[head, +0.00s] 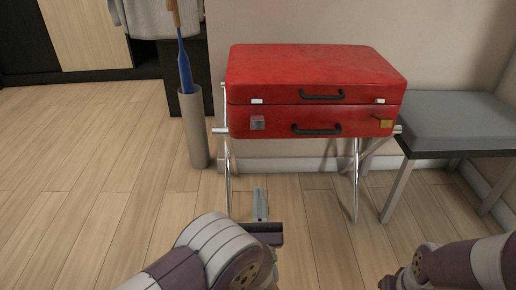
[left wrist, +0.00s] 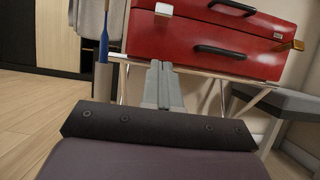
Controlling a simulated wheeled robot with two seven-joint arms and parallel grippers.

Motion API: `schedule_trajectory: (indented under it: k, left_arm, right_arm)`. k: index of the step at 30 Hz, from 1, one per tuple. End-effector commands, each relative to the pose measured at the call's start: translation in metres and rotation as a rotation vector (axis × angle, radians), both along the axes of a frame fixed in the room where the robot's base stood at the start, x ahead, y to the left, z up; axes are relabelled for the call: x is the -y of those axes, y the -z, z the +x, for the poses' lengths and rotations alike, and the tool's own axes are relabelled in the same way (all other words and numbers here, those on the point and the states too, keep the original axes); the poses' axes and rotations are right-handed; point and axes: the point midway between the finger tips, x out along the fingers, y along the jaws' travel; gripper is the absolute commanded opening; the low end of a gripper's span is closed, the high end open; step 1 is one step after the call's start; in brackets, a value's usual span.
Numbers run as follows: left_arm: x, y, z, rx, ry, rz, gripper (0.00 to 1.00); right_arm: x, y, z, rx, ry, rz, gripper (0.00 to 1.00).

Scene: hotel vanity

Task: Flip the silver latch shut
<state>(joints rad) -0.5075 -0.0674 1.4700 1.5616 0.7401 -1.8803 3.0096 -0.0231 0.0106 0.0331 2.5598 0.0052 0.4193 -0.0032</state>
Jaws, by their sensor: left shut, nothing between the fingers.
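A red suitcase (head: 300,118) lies closed on a folding metal rack; it also shows in the left wrist view (left wrist: 170,45). The silver latch (head: 257,122) is on the left of its front, below a small pale catch plate (head: 257,101), and hangs down apart from it. A gold latch (head: 385,122) is on the right; it also shows in the left wrist view (left wrist: 294,45). My left gripper (head: 261,195) is shut and empty, below and in front of the suitcase. In the left wrist view its fingers (left wrist: 161,66) hide the silver latch. My right gripper is not in view.
The rack (head: 228,170) has thin crossed legs. A grey-cushioned bench (head: 455,115) stands close on the right. Two dark handles (head: 322,96) stick out between the latches.

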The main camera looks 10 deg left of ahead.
Motion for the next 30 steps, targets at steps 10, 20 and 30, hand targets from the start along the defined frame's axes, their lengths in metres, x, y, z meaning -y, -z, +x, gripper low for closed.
schedule_trajectory:
  k: [10, 20, 30]
  left_arm:
    - [-0.001, -0.002, 0.004, 0.001, 0.001, -0.002, 0.00]
    - [-0.017, -0.029, 0.056, -0.001, -0.002, -0.001, 0.00]
    - [-0.028, -0.065, 0.096, 0.002, 0.002, -0.001, 0.00]
  right_arm:
    - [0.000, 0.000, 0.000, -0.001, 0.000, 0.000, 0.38]
    - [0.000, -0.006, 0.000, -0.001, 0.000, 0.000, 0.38]
    - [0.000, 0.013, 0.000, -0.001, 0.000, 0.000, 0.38]
